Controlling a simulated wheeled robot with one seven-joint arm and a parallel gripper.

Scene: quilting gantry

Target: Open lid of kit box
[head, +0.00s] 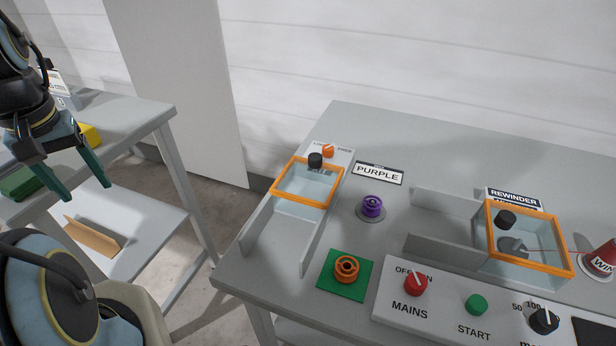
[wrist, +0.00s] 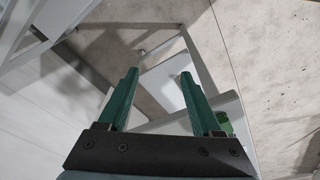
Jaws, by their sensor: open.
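No box that I can surely name as the kit box shows; it may be hidden or out of view. My gripper (head: 86,193) hangs at the left of the head view with its two green fingers apart and nothing between them. It is in front of the left table (head: 135,118). In the wrist view my gripper (wrist: 159,73) is also open and empty, above grey floor and pale table parts. A yellow object (head: 90,135) and a green object (head: 20,183) lie on the left table, partly hidden by my arm.
The right table (head: 285,240) carries two orange-rimmed clear covers (head: 308,203) (head: 530,272), a purple spool (head: 372,206), an orange spool (head: 346,268) on a green pad and a control panel (head: 445,311). A tan divider (head: 93,237) stands on a low white shelf. Floor separates the tables.

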